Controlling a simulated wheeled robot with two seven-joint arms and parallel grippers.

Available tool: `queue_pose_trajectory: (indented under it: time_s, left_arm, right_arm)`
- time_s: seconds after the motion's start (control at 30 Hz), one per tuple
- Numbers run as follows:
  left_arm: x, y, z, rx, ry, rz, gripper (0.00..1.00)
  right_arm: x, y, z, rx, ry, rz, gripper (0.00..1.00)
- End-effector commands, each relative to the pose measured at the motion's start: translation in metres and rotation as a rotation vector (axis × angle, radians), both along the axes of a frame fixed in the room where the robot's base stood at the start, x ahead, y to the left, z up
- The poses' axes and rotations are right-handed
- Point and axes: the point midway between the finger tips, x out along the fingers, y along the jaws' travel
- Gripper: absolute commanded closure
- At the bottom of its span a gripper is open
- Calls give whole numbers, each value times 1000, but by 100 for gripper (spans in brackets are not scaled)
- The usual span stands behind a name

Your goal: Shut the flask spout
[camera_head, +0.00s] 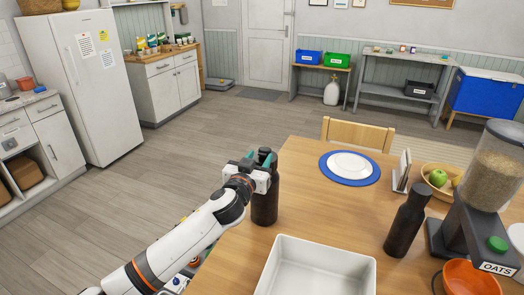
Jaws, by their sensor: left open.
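A dark flask (264,207) stands upright near the left edge of the wooden table. My left gripper (261,160) is at the top of this flask, with its fingers open around or beside the cap; I cannot tell whether they touch it. The gripper hides part of the flask's top, and the spout is too small and covered to tell its state. A second dark bottle (405,222) stands upright on the right side of the table, apart from the gripper. My right gripper is not in view.
A white tray (319,243) lies in front of the flask. A blue plate mat (326,176), a fruit bowl (426,180), an oats dispenser (463,240) and an orange bowl (468,280) are also on the table. A chair (357,131) stands behind. Bare tabletop lies between tray and mat.

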Motion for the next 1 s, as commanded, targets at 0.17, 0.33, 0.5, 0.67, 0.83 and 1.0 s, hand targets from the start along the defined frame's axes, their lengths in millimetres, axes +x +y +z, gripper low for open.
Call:
queue_pose_trajectory:
  time_s: [0.17,0.33,0.5,0.67,0.83,1.0]
  left_arm:
    - [20,-5,1,0,0,2,58]
    - [29,-8,0,1,0,1,58]
    - [30,-8,0,0,0,0,58]
    - [30,-8,0,0,0,0,60]
    - [30,-8,0,0,0,0,88]
    - [30,-8,-4,-3,-8,0,89]
  right_arm:
    - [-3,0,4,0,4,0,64]
    - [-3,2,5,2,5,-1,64]
    - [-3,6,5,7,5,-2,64]
    - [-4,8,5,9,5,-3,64]
    - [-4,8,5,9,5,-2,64]
    - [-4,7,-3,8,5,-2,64]
